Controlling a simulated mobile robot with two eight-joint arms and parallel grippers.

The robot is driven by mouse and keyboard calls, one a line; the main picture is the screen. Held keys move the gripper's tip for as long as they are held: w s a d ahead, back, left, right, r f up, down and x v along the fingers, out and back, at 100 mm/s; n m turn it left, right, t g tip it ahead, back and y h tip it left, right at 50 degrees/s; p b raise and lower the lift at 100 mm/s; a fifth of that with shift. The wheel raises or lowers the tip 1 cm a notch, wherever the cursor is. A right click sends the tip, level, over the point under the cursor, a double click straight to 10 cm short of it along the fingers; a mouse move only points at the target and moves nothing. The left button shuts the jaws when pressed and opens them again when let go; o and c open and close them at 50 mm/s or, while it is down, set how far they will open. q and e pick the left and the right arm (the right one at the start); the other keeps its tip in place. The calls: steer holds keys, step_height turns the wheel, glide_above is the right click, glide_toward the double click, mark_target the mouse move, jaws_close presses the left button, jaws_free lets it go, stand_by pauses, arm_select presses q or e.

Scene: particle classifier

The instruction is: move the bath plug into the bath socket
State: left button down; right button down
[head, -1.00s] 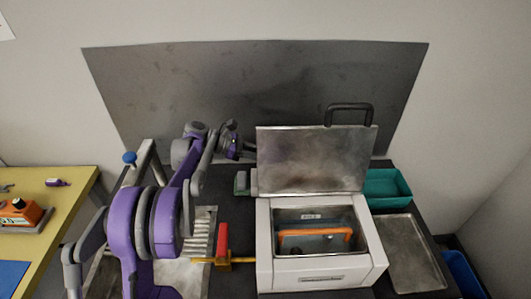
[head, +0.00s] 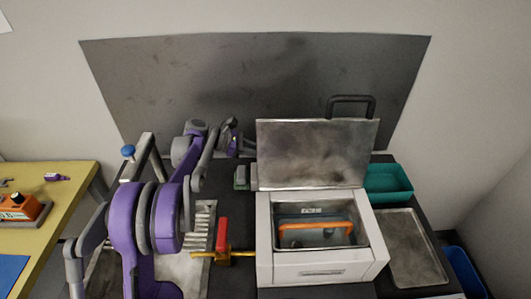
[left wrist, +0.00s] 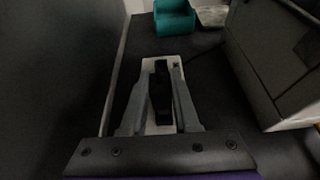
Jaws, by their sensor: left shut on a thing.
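My left gripper (left wrist: 160,95) is shut on a black block-like thing (left wrist: 160,90), which I take to be the bath plug. Its fingers stand on both sides of it. A pale rectangular plate (left wrist: 151,66) lies right beyond the plug and may be the bath socket. I cannot tell whether the plug touches it or is in it. In the head view, my left gripper (head: 233,143) is small and dark, behind and left of the bath's raised lid (head: 315,153). The bath (head: 318,262) is a white box, open at the top. The right gripper is not in view.
An orange-handled rack (head: 318,227) sits in the bath. A teal bin (head: 388,185) and a metal tray (head: 415,250) stand to its right. A red-and-yellow tool (head: 222,242) lies to its left. In the wrist view, the bath's dark side (left wrist: 265,75) is close on the right.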

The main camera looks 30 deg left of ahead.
arm_select(q)
steer(key=shift+f+b, duration=0.95)
steer(key=shift+f, duration=0.6)
stand_by(0.4)
steer(key=c, duration=0.6)
jaws_free()
steer(key=v, duration=0.7)
steer(key=shift+s+a+r, duration=0.15)
steer(key=shift+a, duration=0.1)
